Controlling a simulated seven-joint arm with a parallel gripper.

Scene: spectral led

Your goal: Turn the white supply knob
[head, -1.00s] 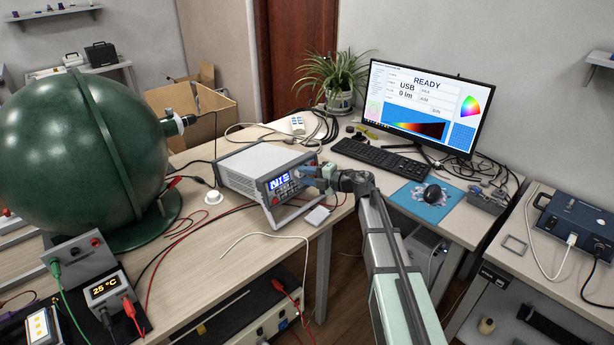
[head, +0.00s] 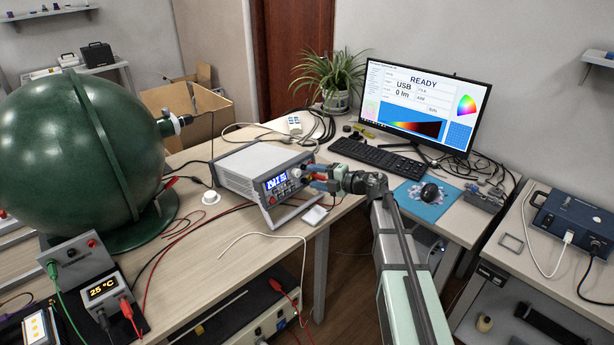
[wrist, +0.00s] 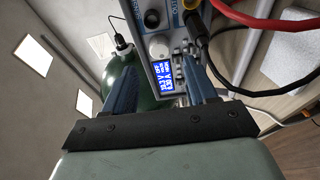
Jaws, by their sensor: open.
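The bench supply (head: 247,163) is a light grey box with a lit blue display on its front panel. Its white knob (head: 296,173) shows just left of my fingertips. In the wrist view the white knob (wrist: 158,46) sits above the blue display (wrist: 166,77), between the lines of my two blue fingers. My gripper (head: 312,178) is open, in front of the panel and facing it. In the wrist view my gripper (wrist: 160,65) has one finger on each side of the display and knob. Nothing is between the fingers; I cannot tell whether either touches the panel.
Red and black leads (wrist: 262,20) plug into the panel beside one finger. A white cable (head: 262,236) lies on the desk in front of the supply. A large green sphere (head: 70,150) stands left. The keyboard (head: 376,157) and monitor (head: 423,105) are right.

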